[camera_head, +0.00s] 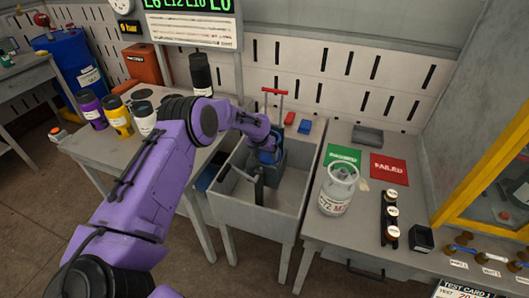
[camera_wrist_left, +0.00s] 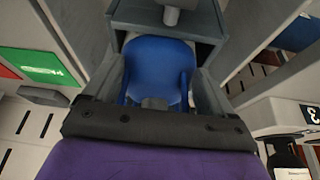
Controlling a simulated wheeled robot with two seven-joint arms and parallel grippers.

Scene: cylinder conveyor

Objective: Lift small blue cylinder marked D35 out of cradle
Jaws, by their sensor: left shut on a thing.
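The small blue cylinder (camera_head: 268,156) is at the end of my left arm, over the grey open-topped tank in the head view. My left gripper (camera_head: 262,148) is shut on it. In the left wrist view the blue cylinder (camera_wrist_left: 157,62) fills the space between the gripper's two grey fingers. A grey cradle-like holder (camera_head: 272,172) stands in the tank just below and around it. My arm hides part of the cylinder and holder, so I cannot tell whether they touch. The D35 mark is not readable. My right gripper is not in view.
The grey tank (camera_head: 296,208) has raised walls, with a red-handled post (camera_head: 274,91) behind. The left table holds purple (camera_head: 89,108), yellow (camera_head: 117,116), white and black cylinders. The right table has green (camera_head: 343,155) and red (camera_head: 389,169) cards and a clear grey-white cylinder (camera_head: 338,190).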

